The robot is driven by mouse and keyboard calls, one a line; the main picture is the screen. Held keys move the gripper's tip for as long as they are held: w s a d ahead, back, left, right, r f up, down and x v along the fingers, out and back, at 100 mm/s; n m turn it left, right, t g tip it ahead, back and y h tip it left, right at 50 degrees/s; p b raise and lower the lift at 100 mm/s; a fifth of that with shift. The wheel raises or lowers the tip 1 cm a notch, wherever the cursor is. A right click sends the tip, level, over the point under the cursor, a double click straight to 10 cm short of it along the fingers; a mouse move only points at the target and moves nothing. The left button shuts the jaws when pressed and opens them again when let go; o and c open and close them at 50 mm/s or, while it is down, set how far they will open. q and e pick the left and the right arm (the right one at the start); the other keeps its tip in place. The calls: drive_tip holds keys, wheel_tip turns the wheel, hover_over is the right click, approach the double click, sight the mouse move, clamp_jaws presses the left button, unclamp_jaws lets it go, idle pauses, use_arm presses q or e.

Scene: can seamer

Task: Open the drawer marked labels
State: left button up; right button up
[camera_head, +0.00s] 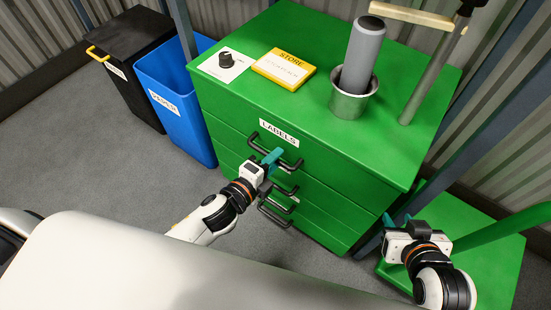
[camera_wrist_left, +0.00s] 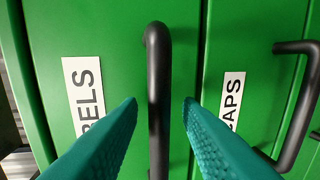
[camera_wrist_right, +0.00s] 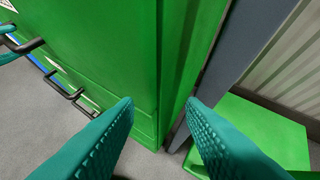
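The drawer marked LABELS (camera_head: 318,160) is the top drawer of the green cabinet and appears closed, its front flush. Its black bar handle (camera_head: 292,167) sits below the white label (camera_head: 279,134). My left gripper (camera_head: 272,158) is at this handle. In the left wrist view, the handle (camera_wrist_left: 158,85) runs upright between the two teal fingertips of my left gripper (camera_wrist_left: 160,105), with a gap on both sides. My right gripper (camera_head: 396,219) is off the cabinet's right side; in the right wrist view its fingers (camera_wrist_right: 160,105) are apart and empty.
Below is a CAPS drawer with its handle (camera_wrist_left: 300,100), then another handle. A blue bin (camera_head: 180,105) and a black bin stand left.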

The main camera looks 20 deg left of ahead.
use_arm(q)
drive_tip(key=shift+w+d+f, duration=0.1)
drive_tip(key=shift+w+d, duration=0.1)
drive_tip(key=shift+w, duration=0.3)
drive_tip(key=shift+c, duration=0.2)
clamp_jaws()
drive_tip(key=shift+s, duration=0.1)
